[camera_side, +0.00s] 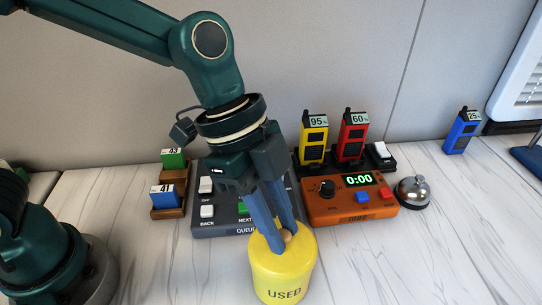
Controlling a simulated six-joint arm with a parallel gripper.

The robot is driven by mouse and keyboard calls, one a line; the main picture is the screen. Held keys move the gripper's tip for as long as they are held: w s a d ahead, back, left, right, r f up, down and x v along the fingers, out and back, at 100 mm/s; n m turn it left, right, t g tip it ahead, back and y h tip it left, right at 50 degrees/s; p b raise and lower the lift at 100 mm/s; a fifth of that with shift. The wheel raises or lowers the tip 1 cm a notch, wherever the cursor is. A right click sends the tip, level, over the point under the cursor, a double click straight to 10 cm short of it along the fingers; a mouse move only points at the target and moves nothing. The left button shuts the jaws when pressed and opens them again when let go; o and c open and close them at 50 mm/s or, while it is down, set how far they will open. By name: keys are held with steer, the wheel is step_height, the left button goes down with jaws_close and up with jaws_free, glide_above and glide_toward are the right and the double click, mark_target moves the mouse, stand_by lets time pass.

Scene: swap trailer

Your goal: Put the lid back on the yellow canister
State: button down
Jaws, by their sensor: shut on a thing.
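The yellow canister (284,285), marked "USED", stands upright on the marble table at the bottom centre. My gripper (281,240) is above it, pointing down, with its blue fingers shut on a small tan knob (287,236) at the canister's top. The knob appears to belong to a yellow lid (303,241) at the top of the canister. I cannot tell whether the lid is fully seated, and the fingers hide part of it.
Behind the canister are a grey button panel (207,222) and an orange timer (327,212). A silver bell (413,192) stands to the right. Yellow (313,140) and red (352,138) radios stand behind the timer. The front right table is clear.

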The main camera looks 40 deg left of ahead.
steer(key=shift+f, duration=0.1)
stand_by(0.7)
steer(key=shift+c, duration=0.8)
jaws_free()
steer(key=shift+r, duration=3.5)
jaws_close()
steer(key=shift+f, duration=0.4)
